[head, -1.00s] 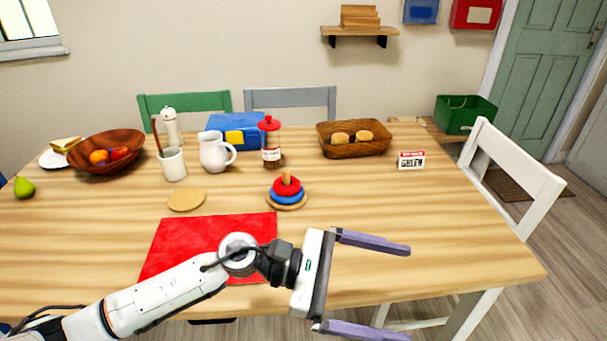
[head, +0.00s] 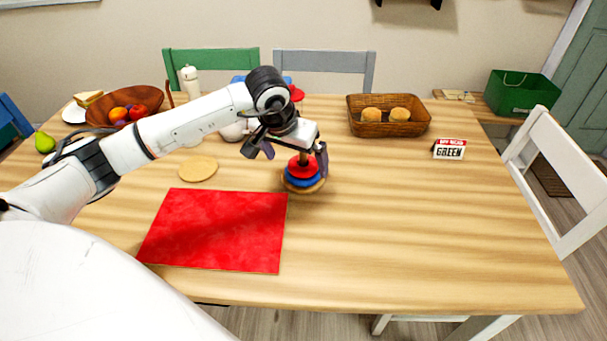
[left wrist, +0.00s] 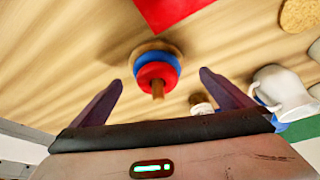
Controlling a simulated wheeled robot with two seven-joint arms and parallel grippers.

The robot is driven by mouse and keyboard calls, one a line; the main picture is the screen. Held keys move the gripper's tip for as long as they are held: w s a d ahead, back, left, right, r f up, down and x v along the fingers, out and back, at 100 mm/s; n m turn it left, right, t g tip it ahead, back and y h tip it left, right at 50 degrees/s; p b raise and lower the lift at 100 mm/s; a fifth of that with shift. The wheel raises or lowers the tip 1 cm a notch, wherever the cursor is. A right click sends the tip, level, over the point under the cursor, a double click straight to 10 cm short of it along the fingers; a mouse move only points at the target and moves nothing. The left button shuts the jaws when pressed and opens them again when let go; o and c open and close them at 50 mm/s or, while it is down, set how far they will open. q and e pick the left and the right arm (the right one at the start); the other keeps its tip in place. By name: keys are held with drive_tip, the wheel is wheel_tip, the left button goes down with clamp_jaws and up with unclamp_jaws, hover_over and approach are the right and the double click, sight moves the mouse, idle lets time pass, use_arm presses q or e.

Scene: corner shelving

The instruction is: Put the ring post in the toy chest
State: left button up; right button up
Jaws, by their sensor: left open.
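The ring post (head: 303,178) stands upright on the table, a wooden peg with a red ring over a blue ring on a round wooden base. My left gripper (head: 296,153) is open just above it, with one finger on either side of the peg in the head view. In the left wrist view the ring post (left wrist: 158,72) shows between the open fingers (left wrist: 160,80), not gripped. A green open box (head: 521,95) stands on a side surface at the right; a small sign (head: 449,149) on the table reads GREEN. My right gripper is not in view.
A red mat (head: 217,230) lies left of the post, a round coaster (head: 198,168) beyond it. A bread basket (head: 388,128) stands behind right. My arm partly hides the white pitcher (head: 234,131), jar and blue box. The table's right front is clear. A white chair (head: 560,190) stands at the right edge.

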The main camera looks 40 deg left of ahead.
sight(301, 168)
use_arm(q)
drive_tip(key=x, duration=0.5)
drive_tip(key=shift+w+d+f, duration=0.1)
drive_tip(key=shift+d, duration=0.2)
drive_tip(key=shift+c, duration=0.3)
drive_tip(key=c, duration=1)
